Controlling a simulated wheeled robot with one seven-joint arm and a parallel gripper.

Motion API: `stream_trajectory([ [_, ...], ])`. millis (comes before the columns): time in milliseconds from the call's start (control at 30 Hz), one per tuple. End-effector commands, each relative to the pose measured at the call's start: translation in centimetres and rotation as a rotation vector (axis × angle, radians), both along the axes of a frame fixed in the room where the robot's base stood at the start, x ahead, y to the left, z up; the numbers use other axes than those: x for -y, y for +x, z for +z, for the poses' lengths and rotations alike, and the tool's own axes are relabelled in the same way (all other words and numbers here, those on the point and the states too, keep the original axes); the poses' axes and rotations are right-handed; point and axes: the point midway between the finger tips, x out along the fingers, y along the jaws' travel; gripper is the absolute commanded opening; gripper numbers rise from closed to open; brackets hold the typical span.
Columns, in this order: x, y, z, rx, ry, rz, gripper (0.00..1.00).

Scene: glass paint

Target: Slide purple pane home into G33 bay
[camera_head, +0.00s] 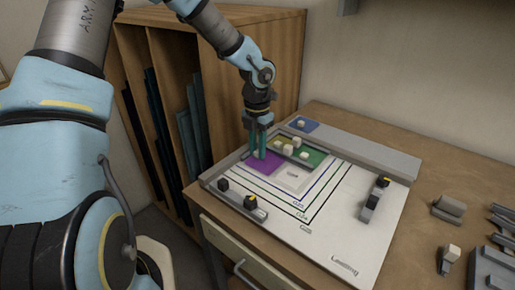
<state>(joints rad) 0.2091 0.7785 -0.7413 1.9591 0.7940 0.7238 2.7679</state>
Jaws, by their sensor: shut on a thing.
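The purple pane (265,167) lies flat on a white board with nested printed outlines, near the board's left corner. My gripper (259,154) points straight down over the pane's back left part and is shut on it. Its teal fingers hide the exact point of contact; a small pale bit shows at the fingertips. To the right of the pane is a light square area (293,176) with a small label too small to read. I cannot tell which place is the G33 bay.
A green pane (315,160) with several whitish blocks lies behind the purple one. A blue pane (298,124) with one block is farther back. Grey rails edge the board. Dark clamp-like pieces (242,196) (374,198) stand left and right. A wooden rack (290,60) stands behind my arm.

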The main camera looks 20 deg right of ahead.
Motion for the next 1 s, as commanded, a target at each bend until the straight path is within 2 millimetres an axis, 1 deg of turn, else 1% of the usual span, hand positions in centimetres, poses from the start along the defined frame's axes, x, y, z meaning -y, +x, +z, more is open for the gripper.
stream_trajectory([
  [433,0.0,0.4,0.1,0.005,-0.001,0.002,0.0],
  [467,0.0,0.4,0.1,0.005,-0.001,0.002,0.29],
  [700,0.0,0.5,0.2,0.007,-0.002,0.002,0.56],
  [767,0.0,0.5,0.5,0.008,-0.001,0.002,0.61],
  [1000,0.0,0.6,1.8,0.009,-0.001,0.003,0.61],
])
